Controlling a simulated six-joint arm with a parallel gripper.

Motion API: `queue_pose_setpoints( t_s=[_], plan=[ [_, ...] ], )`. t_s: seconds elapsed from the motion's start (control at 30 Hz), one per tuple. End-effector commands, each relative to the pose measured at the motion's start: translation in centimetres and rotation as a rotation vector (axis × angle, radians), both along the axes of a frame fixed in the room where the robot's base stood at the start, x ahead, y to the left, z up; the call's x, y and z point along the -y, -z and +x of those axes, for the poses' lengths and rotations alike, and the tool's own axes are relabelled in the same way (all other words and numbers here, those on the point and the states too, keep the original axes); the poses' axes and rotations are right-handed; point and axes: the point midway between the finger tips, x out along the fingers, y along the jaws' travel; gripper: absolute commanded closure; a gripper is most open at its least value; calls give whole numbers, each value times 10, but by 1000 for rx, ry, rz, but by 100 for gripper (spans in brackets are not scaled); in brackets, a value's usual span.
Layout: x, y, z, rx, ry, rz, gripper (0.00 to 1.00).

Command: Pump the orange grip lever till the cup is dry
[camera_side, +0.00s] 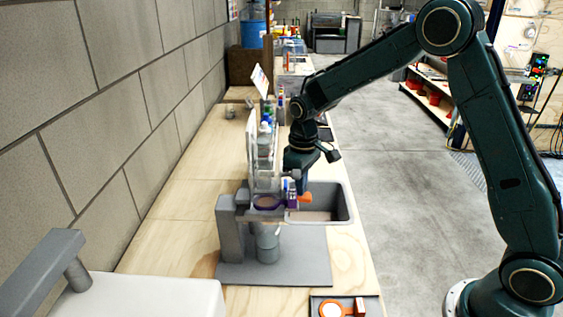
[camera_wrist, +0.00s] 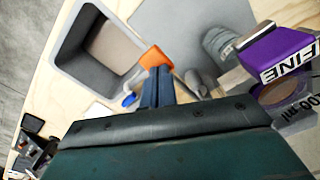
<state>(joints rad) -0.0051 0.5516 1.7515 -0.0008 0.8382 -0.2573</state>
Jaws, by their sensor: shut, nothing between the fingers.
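The orange grip lever (camera_side: 305,198) sticks out from the grey stand (camera_side: 230,232), toward the basin. In the wrist view the orange lever (camera_wrist: 155,57) shows just beyond my fingertips. My gripper (camera_side: 303,187) is shut and empty, pointing down right at the lever; I cannot tell whether it touches. Its closed fingers (camera_wrist: 158,75) also show in the wrist view. A clear cup marked in ml (camera_wrist: 292,98) is partly seen at the right edge, below a purple tag reading FINE (camera_wrist: 272,48). The cup's liquid level cannot be told. A grey cylinder (camera_side: 268,247) stands below.
A grey sunken basin (camera_side: 345,205) lies beside the stand, which is on a grey base plate (camera_side: 310,262). A black tray with orange parts (camera_side: 344,307) is at the bench's front edge. Bottles and a white board crowd behind. A block wall borders the left.

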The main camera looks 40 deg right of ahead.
Motion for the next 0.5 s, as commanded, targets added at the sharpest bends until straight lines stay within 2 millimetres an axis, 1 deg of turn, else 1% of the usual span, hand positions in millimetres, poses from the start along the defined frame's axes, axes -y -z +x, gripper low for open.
queue_pose_setpoints(
  t_s=[0.5],
  plan=[
    [1,-29,0,0,1,-1,100]
  ],
)
